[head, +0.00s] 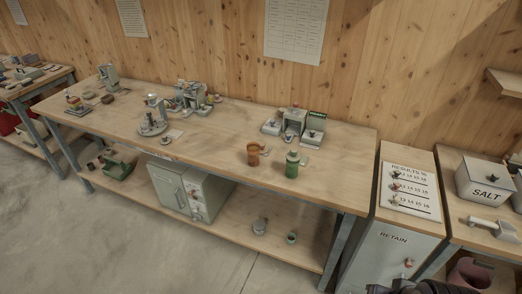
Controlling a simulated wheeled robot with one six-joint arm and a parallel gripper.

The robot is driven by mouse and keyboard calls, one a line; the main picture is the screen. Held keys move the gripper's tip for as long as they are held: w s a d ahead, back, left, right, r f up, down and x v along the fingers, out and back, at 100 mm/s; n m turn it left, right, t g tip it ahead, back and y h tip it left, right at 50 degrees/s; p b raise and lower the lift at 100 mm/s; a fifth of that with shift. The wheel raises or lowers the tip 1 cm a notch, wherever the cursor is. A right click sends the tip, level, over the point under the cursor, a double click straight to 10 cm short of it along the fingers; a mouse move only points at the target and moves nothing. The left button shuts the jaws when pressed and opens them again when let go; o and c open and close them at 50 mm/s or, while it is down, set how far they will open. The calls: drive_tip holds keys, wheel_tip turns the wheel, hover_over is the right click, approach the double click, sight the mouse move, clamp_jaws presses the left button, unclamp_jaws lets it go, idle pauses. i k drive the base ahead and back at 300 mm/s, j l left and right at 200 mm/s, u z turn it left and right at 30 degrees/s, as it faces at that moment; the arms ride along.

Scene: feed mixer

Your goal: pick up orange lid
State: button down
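No separate orange lid can be made out for sure at this size. An orange-brown container (253,154) stands upright on the long wooden bench (225,133), near its front edge; whether its top is a lid, I cannot tell. A green bottle (292,164) stands just right of it, with a small gap between them. A small pale piece lies by the green bottle. Dark parts, probably of my arm, show at the bottom right edge of the head view. My gripper's fingers do not show, and nothing of mine is near the orange-brown container.
Behind the containers stands a grey device (294,121); more equipment (190,97) fills the bench's left half. Right are a RETAIN cabinet (393,238) and a SALT box (486,184). A grey cabinet (182,188) sits on the lower shelf. Floor in front is clear.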

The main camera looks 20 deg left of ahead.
sight(263, 149)
drive_tip(key=i+j+u, duration=0.1)
drive_tip(key=i+j, duration=0.65)
drive_tip(key=j, duration=0.2)
drive_tip(key=i+j+u, duration=0.1)
drive_tip(key=i+j, duration=0.65)
drive_tip(key=j, duration=0.15)
